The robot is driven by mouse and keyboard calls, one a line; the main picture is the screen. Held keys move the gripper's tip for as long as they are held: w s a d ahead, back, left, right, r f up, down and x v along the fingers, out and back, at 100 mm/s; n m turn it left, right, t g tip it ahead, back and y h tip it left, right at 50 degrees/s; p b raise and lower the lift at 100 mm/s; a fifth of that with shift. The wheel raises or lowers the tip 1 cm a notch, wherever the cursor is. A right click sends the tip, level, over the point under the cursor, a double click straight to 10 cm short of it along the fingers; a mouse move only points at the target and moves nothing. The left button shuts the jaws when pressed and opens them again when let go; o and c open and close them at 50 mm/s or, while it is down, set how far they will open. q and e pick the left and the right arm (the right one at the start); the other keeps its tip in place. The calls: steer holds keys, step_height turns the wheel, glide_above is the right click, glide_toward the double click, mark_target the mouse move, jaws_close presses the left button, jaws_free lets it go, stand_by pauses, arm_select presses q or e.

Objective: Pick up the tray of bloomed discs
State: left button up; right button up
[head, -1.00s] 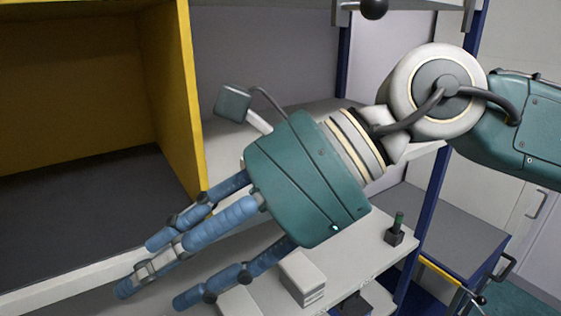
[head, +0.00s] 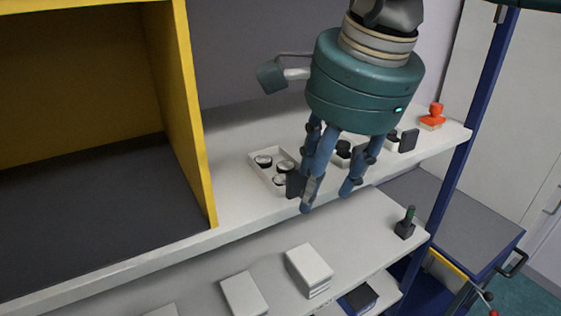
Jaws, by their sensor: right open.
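A small white tray (head: 254,164) with dark discs that have pale, whitish tops (head: 263,160) sits on the upper white shelf, right of the yellow-walled compartment. A dark square plate (head: 294,184) stands at its right end, partly behind a finger. A second holder with plain black discs (head: 343,148) is to the right, partly hidden behind the fingers, with another dark plate (head: 409,140) at its right end. My right gripper (head: 327,196) is open and empty, fingers pointing down, in front of the gap between the two sets. I cannot tell whether it touches anything. My left gripper is out of view.
The yellow compartment wall (head: 180,110) stands left of the tray. A red-orange stamp-like object (head: 433,116) is at the shelf's right end. The lower shelf (head: 365,225) holds white blocks (head: 308,270) and a dark object with a green top (head: 405,223). A blue post (head: 470,130) rises at right.

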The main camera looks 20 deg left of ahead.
mark_target(301, 179)
steer(key=w+a+f+p, duration=0.1)
steer(key=a, duration=0.1)
steer(key=w+a+f+p, duration=0.2)
steer(key=shift+w, duration=0.1)
steer(key=shift+d+r, duration=0.1)
steer(key=shift+d, duration=0.1)
steer(key=shift+d, duration=0.1)
steer(key=shift+c, duration=1.3)
steer(key=shift+s, duration=0.2)
jaws_close()
